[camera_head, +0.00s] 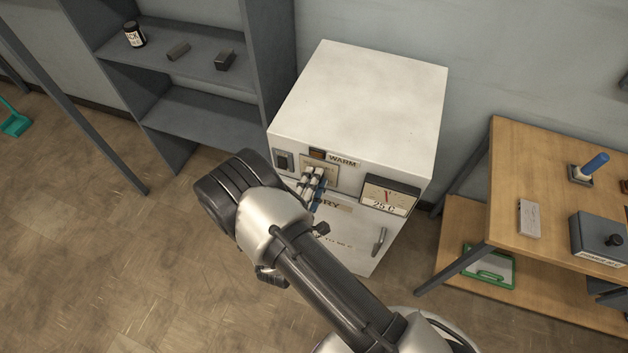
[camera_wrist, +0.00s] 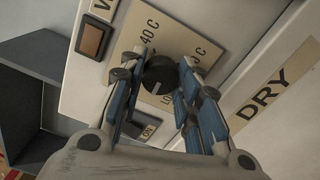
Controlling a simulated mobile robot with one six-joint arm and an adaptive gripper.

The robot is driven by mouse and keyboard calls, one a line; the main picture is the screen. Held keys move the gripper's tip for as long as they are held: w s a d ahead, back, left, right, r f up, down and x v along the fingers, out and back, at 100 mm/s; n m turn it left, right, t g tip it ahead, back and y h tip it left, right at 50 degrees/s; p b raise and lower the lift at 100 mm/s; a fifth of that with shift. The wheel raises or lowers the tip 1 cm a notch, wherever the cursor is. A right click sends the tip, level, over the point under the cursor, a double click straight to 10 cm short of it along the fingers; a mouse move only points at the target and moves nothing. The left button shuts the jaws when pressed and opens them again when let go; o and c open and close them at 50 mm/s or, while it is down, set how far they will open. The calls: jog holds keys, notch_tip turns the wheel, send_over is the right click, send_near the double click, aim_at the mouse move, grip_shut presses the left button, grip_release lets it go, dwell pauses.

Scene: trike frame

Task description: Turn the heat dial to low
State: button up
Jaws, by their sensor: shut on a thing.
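The heat dial is a round black knob (camera_wrist: 160,76) with a pale pointer line, on a tan plate (camera_wrist: 176,36) lettered "40 C" and "LO". The plate is on the front of a white cabinet (camera_head: 362,100), where it also shows in the head view (camera_head: 318,168). My gripper (camera_wrist: 160,79) has its blue-padded fingers on both sides of the knob and is shut on it. In the head view my gripper (camera_head: 313,184) reaches the cabinet front. The fingers cover part of the plate's lettering, and the knob is hidden in the head view.
An amber lamp (camera_wrist: 94,38) and a switch (camera_head: 284,160) are beside the plate. A gauge reading "25 C" (camera_head: 389,195) is to its right, and a door handle (camera_head: 380,241) below. Grey shelves (camera_head: 190,50) stand left; a wooden table (camera_head: 545,160) stands right.

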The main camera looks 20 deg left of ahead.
jog(key=shift+n, duration=4.2)
jog(key=o, duration=1.1)
jog(key=s, duration=0.8)
jog(key=s+a, duration=0.1)
jog(key=s, duration=0.3)
jog(key=shift+s, duration=0.1)
